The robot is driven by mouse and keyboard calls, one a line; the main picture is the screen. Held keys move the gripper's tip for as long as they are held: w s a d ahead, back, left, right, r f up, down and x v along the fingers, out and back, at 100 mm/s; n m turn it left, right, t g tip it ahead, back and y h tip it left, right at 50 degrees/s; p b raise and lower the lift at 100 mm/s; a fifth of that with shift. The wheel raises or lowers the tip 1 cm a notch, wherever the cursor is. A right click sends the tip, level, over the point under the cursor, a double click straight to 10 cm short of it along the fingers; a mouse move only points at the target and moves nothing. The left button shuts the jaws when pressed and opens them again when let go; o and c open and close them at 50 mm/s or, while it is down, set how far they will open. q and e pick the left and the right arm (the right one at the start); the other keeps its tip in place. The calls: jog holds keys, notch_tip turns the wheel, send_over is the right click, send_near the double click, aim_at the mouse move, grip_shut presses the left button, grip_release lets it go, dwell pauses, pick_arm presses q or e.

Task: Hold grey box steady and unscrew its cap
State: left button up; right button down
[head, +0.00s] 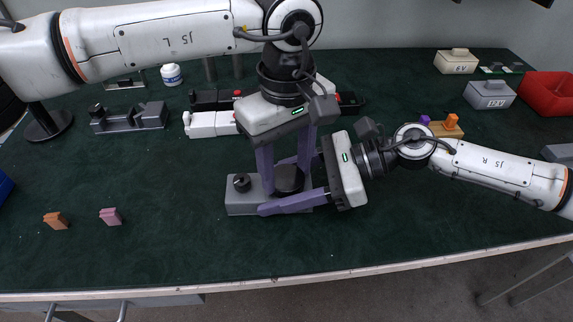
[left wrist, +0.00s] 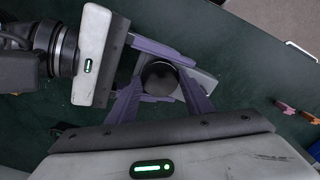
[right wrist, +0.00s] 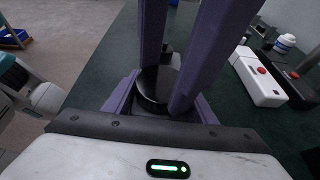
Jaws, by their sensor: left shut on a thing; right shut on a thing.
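The grey box (head: 243,203) lies on the green table near the middle, with a small black knob (head: 242,182) on its left part. Its round black cap (head: 289,180) sits on the right part and also shows in the left wrist view (left wrist: 159,78). My left gripper (head: 287,186) points down from above, its purple fingers shut on the cap. My right gripper (head: 288,196) comes in low from the right, its fingers shut along the two sides of the box. In the right wrist view the cap (right wrist: 157,86) stands between the fingers; most of the box is hidden there.
Orange (head: 56,220) and pink (head: 110,216) small blocks lie at the left. White (head: 210,124) and black housings stand behind the grippers. Grey boxes (head: 489,94) and a red bin (head: 548,92) are at the back right. The front of the table is clear.

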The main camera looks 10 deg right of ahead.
pick_arm(q)
jog(key=o, duration=1.1)
jog(key=shift+o, duration=0.2)
jog(key=shift+w+r, duration=0.1)
jog(key=shift+r, duration=0.3)
notch_tip(320, 180, up, 4)
jog(key=shift+f, duration=0.1)
jog(key=shift+c, duration=0.2)
notch_tip(320, 180, up, 2)
jog(key=m, duration=0.6)
jog(key=shift+f+m, duration=1.05)
jog(key=shift+f, duration=0.65)
jog(key=shift+f+m, duration=1.05)
jog(key=shift+f, duration=0.6)
